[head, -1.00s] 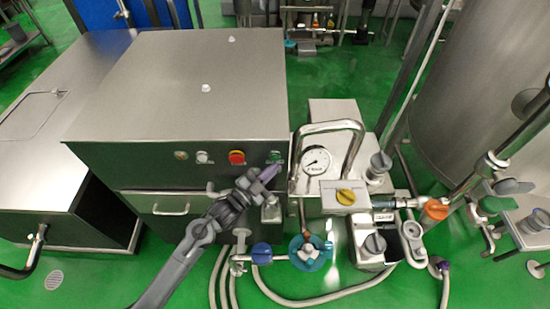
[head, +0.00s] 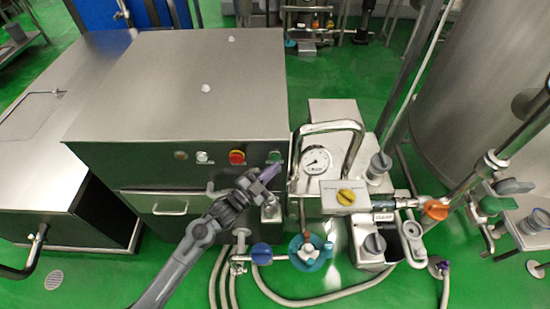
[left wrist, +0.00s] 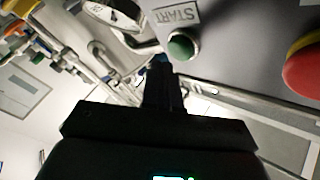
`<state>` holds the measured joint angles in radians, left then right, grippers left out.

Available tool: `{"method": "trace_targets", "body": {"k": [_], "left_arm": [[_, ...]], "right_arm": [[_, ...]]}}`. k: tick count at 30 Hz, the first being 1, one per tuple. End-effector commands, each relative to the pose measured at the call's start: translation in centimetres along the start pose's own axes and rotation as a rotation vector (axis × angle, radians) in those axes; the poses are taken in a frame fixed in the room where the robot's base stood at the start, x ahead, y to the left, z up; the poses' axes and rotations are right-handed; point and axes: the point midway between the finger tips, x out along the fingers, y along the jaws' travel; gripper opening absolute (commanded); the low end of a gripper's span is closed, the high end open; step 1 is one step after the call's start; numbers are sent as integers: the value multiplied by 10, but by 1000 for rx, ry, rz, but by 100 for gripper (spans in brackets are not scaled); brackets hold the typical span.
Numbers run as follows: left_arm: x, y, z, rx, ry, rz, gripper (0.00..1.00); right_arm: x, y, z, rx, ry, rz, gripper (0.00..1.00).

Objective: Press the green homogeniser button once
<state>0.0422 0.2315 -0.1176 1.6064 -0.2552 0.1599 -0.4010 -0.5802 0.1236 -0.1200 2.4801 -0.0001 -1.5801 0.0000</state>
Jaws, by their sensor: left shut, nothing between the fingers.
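The green homogeniser button (head: 274,157) sits at the right end of the dark front panel of the steel cabinet. In the left wrist view the green button (left wrist: 182,46) shows beside a START label (left wrist: 177,14). My left gripper (head: 271,173) is shut and empty, with its fingertips just below the button in the head view. In the left wrist view the shut fingers (left wrist: 161,72) point toward the panel, a little below and left of the button. I see a small gap between them and the button. My right gripper is not in view.
A red button with a yellow surround (head: 237,157) and a white button (head: 202,157) share the panel. A pressure gauge (head: 316,160), a bent steel pipe (head: 330,127) and a yellow-knobbed box (head: 345,195) stand close on the right.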

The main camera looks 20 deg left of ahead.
Motion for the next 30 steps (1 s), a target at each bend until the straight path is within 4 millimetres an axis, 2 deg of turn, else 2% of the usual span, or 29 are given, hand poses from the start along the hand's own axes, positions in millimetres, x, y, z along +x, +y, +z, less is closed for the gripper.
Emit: {"method": "trace_targets", "body": {"k": [30], "left_arm": [[7, -5, 5, 0, 0, 0, 0]], "right_arm": [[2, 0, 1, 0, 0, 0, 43]]}}
